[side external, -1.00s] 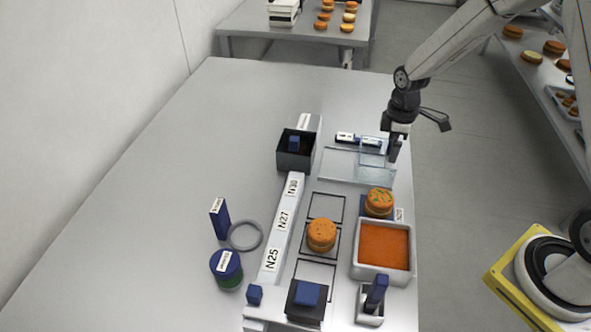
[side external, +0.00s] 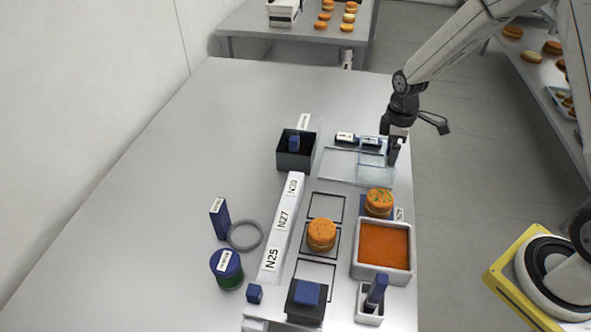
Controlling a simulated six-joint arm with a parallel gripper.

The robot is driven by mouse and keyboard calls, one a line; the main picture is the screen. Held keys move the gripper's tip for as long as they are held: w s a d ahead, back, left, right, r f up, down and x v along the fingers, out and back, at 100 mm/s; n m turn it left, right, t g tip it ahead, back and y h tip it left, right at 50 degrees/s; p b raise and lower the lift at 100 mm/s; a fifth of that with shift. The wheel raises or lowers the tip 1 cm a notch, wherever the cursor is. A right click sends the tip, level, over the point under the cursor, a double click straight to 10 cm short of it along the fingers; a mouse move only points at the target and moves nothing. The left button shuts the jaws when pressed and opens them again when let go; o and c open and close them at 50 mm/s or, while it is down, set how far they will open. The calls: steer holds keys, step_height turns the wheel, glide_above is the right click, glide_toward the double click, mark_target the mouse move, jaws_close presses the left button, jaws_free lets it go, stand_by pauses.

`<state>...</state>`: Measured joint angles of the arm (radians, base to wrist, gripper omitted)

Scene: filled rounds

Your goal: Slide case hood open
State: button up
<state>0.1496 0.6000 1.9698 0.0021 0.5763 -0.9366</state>
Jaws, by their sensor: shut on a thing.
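The clear case hood (side external: 371,158) stands at the far right of the table, over the right part of a flat pale base (side external: 338,166). My gripper (side external: 392,158) points down at the hood's right side, close to the table's right edge. Its fingers are shut on a part of the hood there. The gripped part is small and mostly hidden by the dark fingers. The left part of the base is uncovered.
A dark labelled bar (side external: 346,139) lies behind the base. A black box (side external: 294,150) stands to its left. A bun stack (side external: 379,202) and an orange-filled tray (side external: 383,247) are in front.

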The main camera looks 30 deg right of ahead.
steer(key=shift+d+f, duration=0.1)
steer(key=shift+f, duration=0.15)
steer(key=shift+o, duration=0.3)
steer(key=shift+w+a, duration=3.05)
steer(key=shift+w, duration=0.15)
steer(key=shift+a, duration=0.1)
steer(key=c, duration=0.3)
steer(key=shift+c, duration=0.2)
steer(key=o, duration=0.8)
steer(key=shift+f, duration=0.1)
steer(key=shift+s+a, duration=0.1)
steer(key=shift+a, duration=0.15)
steer(key=shift+w+d+r, duration=0.1)
steer(key=shift+w+r, duration=0.05)
steer(key=shift+r, duration=1.75)
steer(key=shift+w+r, duration=0.1)
steer(key=shift+r, duration=1.75)
